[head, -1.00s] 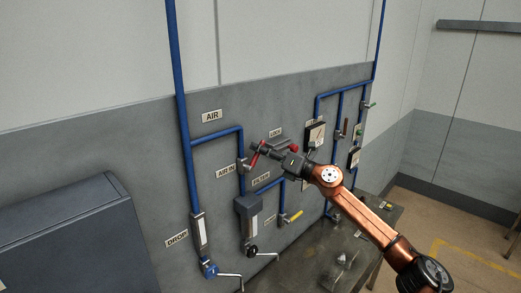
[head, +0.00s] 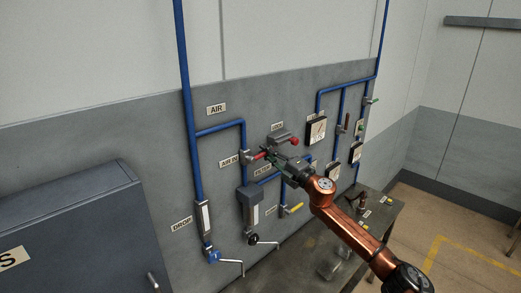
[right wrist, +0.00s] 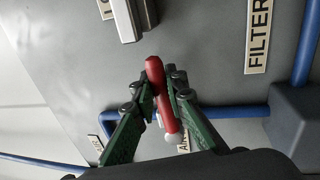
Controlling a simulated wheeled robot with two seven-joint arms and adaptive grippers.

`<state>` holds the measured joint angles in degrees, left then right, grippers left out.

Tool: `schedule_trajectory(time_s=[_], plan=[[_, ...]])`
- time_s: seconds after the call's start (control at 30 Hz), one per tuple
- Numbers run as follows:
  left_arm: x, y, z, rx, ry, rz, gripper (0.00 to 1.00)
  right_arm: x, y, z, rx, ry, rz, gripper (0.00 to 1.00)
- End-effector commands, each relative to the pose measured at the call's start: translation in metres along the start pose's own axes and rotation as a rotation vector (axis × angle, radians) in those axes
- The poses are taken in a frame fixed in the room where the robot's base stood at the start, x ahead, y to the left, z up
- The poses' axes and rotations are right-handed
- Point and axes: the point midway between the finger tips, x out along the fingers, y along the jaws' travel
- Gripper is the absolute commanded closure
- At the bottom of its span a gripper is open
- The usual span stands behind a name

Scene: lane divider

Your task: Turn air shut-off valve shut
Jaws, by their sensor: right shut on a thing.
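The air shut-off valve (head: 243,157) sits on the blue pipe beside the AIR IN label, below the AIR label. Its red handle (head: 259,155) points to the right, nearly level, in the head view. My right gripper (head: 266,153) is at this handle. In the right wrist view the green fingers of my right gripper (right wrist: 161,92) are shut on the red handle (right wrist: 155,75), one finger on each side. The valve body is mostly hidden behind the handle there. My left gripper is not in view.
A grey bracket with a red knob (head: 293,141) is just above my right gripper. The filter (head: 250,203) hangs below, with a yellow-handled valve (head: 293,209) to its right. Gauges (head: 317,130) are further right. A dark cabinet (head: 75,235) stands at left, a metal table (head: 378,213) at right.

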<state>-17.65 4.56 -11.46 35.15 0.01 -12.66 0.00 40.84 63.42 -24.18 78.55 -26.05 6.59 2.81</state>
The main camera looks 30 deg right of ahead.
Motion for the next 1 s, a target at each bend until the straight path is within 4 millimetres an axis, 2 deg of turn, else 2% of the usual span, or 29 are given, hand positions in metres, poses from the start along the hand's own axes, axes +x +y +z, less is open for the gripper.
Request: schedule_trajectory(time_s=[0.1, 0.23, 0.6, 0.77, 0.8, 1.0], plan=[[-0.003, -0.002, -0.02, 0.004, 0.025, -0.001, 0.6, 0.001, -0.005, 0.002, 0.042, -0.013, -0.003, 1.0], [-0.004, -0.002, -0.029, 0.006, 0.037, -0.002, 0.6, 0.002, -0.008, 0.0, 0.074, -0.018, -0.003, 1.0], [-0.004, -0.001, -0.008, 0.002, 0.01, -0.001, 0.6, 0.003, -0.01, -0.002, 0.095, -0.018, -0.003, 1.0], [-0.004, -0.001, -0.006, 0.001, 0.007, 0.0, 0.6, 0.003, -0.01, -0.002, 0.095, -0.018, -0.004, 1.0], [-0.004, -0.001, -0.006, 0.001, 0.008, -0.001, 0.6, 0.003, -0.011, -0.002, 0.094, -0.018, -0.004, 0.85], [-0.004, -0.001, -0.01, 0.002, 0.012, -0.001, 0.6, 0.003, -0.009, -0.002, 0.093, -0.016, -0.003, 0.71]])
